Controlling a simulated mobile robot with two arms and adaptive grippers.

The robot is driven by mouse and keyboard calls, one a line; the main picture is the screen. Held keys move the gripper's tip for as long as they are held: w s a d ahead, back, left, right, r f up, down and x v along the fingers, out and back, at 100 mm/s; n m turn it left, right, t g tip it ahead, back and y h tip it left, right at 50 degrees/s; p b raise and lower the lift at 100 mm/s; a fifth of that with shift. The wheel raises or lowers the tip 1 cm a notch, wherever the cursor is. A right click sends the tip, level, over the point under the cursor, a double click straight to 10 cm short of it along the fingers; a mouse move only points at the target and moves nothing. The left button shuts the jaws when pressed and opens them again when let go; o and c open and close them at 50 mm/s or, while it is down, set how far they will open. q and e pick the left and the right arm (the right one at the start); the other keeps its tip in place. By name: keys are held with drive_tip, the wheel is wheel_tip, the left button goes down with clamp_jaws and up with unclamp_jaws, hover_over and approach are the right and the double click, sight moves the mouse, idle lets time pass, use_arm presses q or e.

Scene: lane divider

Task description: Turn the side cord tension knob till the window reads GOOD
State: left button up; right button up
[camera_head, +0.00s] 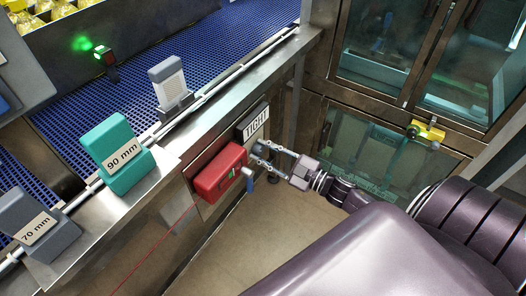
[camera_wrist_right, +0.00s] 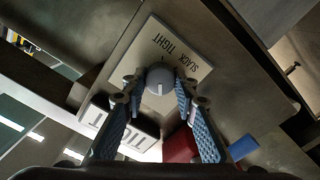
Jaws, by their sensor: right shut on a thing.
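The tension knob (camera_wrist_right: 160,78) is a round grey knob with a pale pointer line, on a light plate (camera_wrist_right: 146,40) marked SLACK and TIGHT. My right gripper (camera_head: 263,152) is shut on the knob, with one blue-padded finger on each side of it; it also shows in the right wrist view (camera_wrist_right: 157,92). The window (camera_head: 256,124) reads TIGHT in the head view. In the wrist view the window (camera_wrist_right: 121,133) appears upside down and partly behind a finger. The knob is mostly hidden by the fingers in the head view. My left gripper is not in view.
A red box (camera_head: 219,170) with a blue handle (camera_head: 249,182) sits beside the knob. Above are the conveyor (camera_head: 225,40), a rail, a teal 90 mm block (camera_head: 117,152) and a grey 70 mm block (camera_head: 38,222). Glass doors (camera_head: 380,50) stand at the right.

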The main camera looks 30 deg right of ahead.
drive_tip(key=shift+f+n, duration=0.1)
drive_tip(key=shift+n, duration=1.9)
drive_tip(key=o, duration=1.1)
drive_tip(key=shift+o, duration=0.2)
drive_tip(key=shift+s, duration=0.1)
drive_tip(key=v, duration=1.1)
drive_tip(key=shift+s+d, duration=0.15)
drive_tip(key=shift+s, duration=0.2)
